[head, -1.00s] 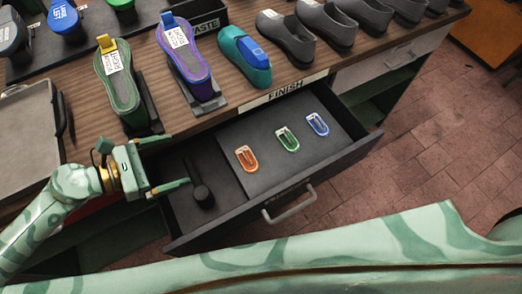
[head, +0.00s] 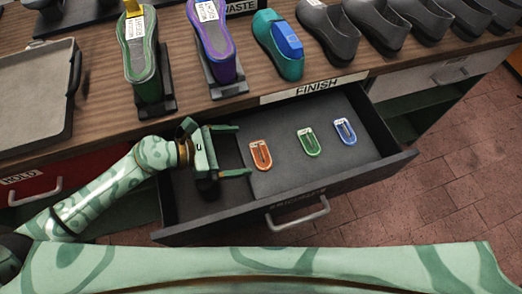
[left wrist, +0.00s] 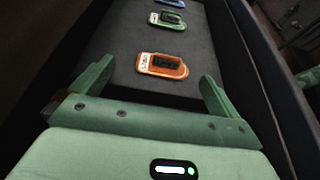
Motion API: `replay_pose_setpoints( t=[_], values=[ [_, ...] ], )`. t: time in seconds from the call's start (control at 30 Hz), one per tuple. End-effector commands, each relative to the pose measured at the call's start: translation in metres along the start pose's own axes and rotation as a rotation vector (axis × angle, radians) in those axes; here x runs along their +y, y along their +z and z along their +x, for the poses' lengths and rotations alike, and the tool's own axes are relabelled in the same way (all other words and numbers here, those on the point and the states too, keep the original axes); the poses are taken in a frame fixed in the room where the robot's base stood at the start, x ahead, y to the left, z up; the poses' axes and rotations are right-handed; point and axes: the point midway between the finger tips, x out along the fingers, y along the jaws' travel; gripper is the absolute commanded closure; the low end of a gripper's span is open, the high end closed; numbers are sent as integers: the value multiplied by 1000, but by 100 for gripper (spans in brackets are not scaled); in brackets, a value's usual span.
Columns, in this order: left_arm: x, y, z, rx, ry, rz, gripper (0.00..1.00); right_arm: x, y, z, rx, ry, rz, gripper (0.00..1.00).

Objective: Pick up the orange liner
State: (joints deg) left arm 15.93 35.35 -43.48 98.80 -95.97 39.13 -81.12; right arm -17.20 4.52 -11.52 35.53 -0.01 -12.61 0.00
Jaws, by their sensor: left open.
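The orange liner (head: 261,155) is a small flat U-shaped piece with a white label. It lies on the raised dark panel in the open drawer (head: 330,188), left of the green liner (head: 309,142) and the blue liner (head: 345,131). My left gripper (head: 244,150) is open and empty, just left of the orange liner, its fingers pointing at it. In the left wrist view the orange liner (left wrist: 163,67) lies ahead, between the lines of the two open fingers (left wrist: 158,75). The green liner (left wrist: 167,20) is beyond it. My right gripper does not show.
The bench above the drawer holds a green shoe (head: 139,55), a purple shoe (head: 211,42) and a teal shoe (head: 279,45) with a blue piece. Several grey shoes stand to the right. A grey tray (head: 35,100) is at the left. Drawer walls surround the liners.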

Motion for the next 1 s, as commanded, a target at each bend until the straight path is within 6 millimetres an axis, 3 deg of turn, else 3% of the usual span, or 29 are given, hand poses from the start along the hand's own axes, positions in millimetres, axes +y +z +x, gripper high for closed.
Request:
replay_pose_setpoints(
  t=[0.27,0.5,0.8,0.93,1.0],
  values=[
    [-1,-2,29,-1,-1,-2,0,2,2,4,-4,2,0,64],
    [-2,-4,66,-1,-1,-2,0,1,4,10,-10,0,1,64],
    [-2,-4,72,1,0,-1,0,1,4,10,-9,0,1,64],
    [-2,-4,72,1,0,0,36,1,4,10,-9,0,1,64],
    [-2,-4,72,1,0,0,44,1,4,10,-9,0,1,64]
  ],
)
